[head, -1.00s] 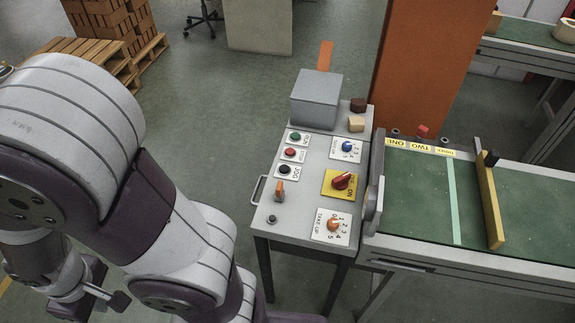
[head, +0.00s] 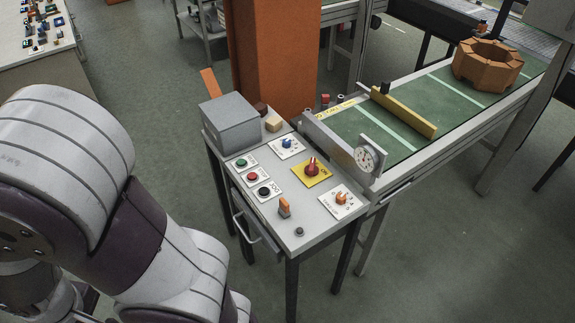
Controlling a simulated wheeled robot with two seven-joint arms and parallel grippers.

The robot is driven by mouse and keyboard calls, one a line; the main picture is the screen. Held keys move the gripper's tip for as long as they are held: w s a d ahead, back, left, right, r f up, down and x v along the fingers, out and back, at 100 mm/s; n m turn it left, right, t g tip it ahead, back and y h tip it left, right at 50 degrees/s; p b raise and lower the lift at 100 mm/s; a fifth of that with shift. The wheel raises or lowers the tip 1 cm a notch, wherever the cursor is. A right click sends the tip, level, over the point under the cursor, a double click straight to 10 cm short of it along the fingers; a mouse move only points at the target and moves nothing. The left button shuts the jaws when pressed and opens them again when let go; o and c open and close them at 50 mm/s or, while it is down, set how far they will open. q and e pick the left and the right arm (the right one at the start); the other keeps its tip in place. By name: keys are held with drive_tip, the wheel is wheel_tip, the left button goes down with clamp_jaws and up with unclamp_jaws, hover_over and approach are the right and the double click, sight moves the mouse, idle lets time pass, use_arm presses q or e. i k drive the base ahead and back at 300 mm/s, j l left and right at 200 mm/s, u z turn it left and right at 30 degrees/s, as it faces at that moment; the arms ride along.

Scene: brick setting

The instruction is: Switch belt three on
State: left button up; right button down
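The control console (head: 318,232) stands mid-view with a sloped grey top. On it are a green button (head: 241,163), a red button (head: 252,177) and a black button (head: 264,191). A red rotary switch (head: 311,166) sits on a yellow plate marked ON. A blue knob (head: 286,142), an orange knob (head: 341,198) on a numbered plate and an orange-tipped lever (head: 284,207) are also there. The green belt (head: 350,126) runs away to the right. My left arm covers the lower left; its gripper fingers are out of frame. My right gripper is not in view.
A grey box (head: 229,124) and small blocks sit on the console's far end. A drawer handle (head: 253,228) juts from its left side. A round gauge (head: 367,158) stands at the belt's near end. An orange pillar (head: 275,60) rises behind. Floor in front is clear.

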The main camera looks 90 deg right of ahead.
sight(311, 170)
drive_tip(key=i+l+z, duration=0.2)
drive_tip(key=i+z, duration=0.25)
drive_tip(key=i+l+z, duration=0.1)
drive_tip(key=i+z, duration=0.15)
drive_tip(key=z, duration=0.2)
drive_tip(key=i+z, duration=0.45)
drive_tip(key=i+j+z, duration=0.15)
drive_tip(key=z, duration=0.3)
drive_tip(key=i+j+z, duration=0.45)
drive_tip(key=i+l+z, duration=0.25)
drive_tip(key=z, duration=0.15)
drive_tip(key=i+l+z, duration=0.5)
drive_tip(key=z, duration=0.25)
drive_tip(key=i+l, duration=0.1)
drive_tip(key=i, duration=0.05)
